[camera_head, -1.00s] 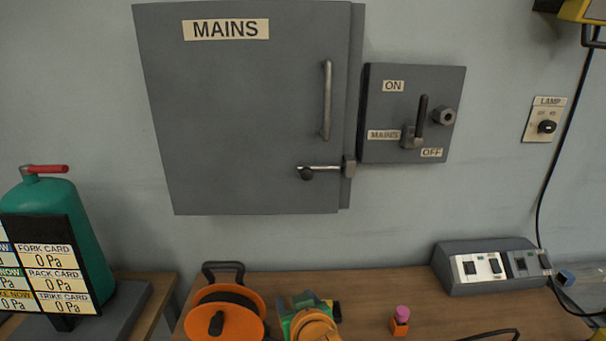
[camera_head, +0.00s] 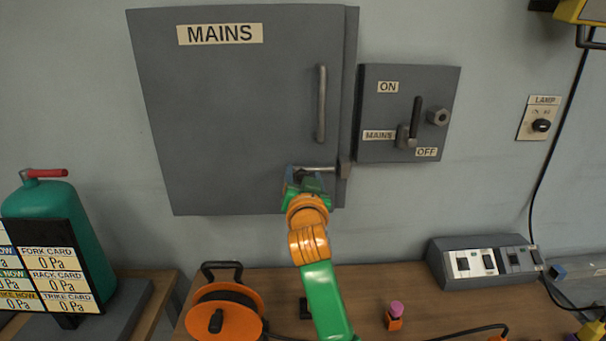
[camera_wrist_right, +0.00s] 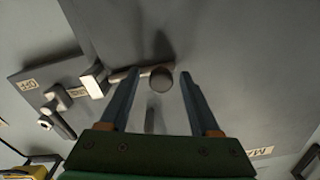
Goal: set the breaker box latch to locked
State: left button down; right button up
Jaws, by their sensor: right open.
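The grey breaker box (camera_head: 240,110), labelled MAINS, hangs on the wall with its door shut. Its latch (camera_head: 318,168) is a metal bar lying level at the door's lower right, running to a block on the box's edge. My right gripper (camera_head: 307,172) is at the latch's knob end and hides the knob in the head view. In the right wrist view the latch knob (camera_wrist_right: 161,78) shows between the fingertips of my open right gripper (camera_wrist_right: 158,82), with gaps visible on both sides. My left gripper is not in view.
A vertical door handle (camera_head: 321,104) stands above the latch. To the right is a switch box (camera_head: 409,112) with a lever and a knob. Below, the wooden bench (camera_head: 360,290) holds an orange cable reel (camera_head: 226,308) and a grey socket unit (camera_head: 484,262).

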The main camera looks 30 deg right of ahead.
jog(key=shift+a, duration=0.1)
grip_shut()
dwell(1.2)
